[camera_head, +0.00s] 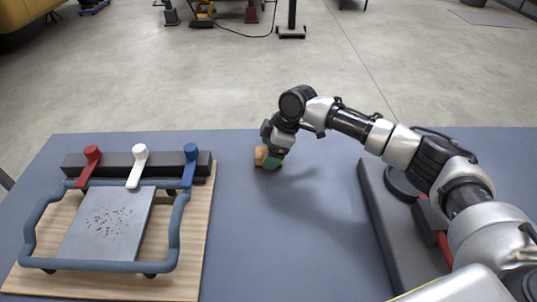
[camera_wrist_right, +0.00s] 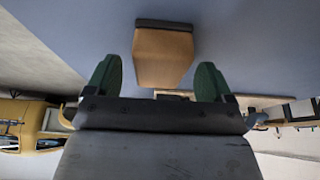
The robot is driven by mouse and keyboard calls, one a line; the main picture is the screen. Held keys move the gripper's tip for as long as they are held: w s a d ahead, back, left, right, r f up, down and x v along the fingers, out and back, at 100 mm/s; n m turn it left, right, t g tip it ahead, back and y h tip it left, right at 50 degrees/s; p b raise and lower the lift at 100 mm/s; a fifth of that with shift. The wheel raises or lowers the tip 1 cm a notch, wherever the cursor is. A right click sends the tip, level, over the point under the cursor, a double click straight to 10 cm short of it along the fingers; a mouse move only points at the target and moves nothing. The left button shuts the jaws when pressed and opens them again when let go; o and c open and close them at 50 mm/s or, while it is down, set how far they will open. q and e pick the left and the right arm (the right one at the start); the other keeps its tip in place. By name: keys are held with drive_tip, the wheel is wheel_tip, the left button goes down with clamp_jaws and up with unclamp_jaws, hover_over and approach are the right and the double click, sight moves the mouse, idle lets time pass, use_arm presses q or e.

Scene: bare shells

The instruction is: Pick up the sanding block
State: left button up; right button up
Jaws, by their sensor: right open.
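The sanding block is a tan block with a dark grey layer on one face. In the right wrist view the sanding block (camera_wrist_right: 163,58) lies on the blue-grey tabletop, between and just ahead of the green fingertips. In the head view the sanding block (camera_head: 260,154) shows as a small orange-tan patch, partly hidden by my right gripper (camera_head: 271,159). My right gripper (camera_wrist_right: 158,80) is open, with a gap visible on either side of the block. My left gripper is in neither view.
A wooden board (camera_head: 193,240) with a blue-framed fixture (camera_head: 175,235) and red, white and blue levers stands at the left. A dark grey slab (camera_head: 378,215) lies at the right under my arm.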

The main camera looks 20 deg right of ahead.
drive_tip(key=shift+w+a+f, duration=0.1)
drive_tip(key=shift+a+f, duration=0.15)
drive_tip(key=shift+f, duration=0.4)
drive_tip(key=c, duration=1)
drive_tip(key=shift+r, duration=0.1)
drive_tip(key=shift+r, duration=0.65)
wheel_tip(320, 180, up, 3)
drive_tip(key=shift+f, duration=0.15)
drive_tip(key=s+d+r, duration=0.2)
drive_tip(key=d, duration=0.1)
drive_tip(key=s+d+r, duration=0.2)
drive_tip(key=s, duration=0.1)
drive_tip(key=s+d+r+b, duration=0.1)
drive_tip(key=s+d+r, duration=0.2)
drive_tip(key=shift+d, duration=0.35)
drive_tip(key=shift+w, duration=0.1)
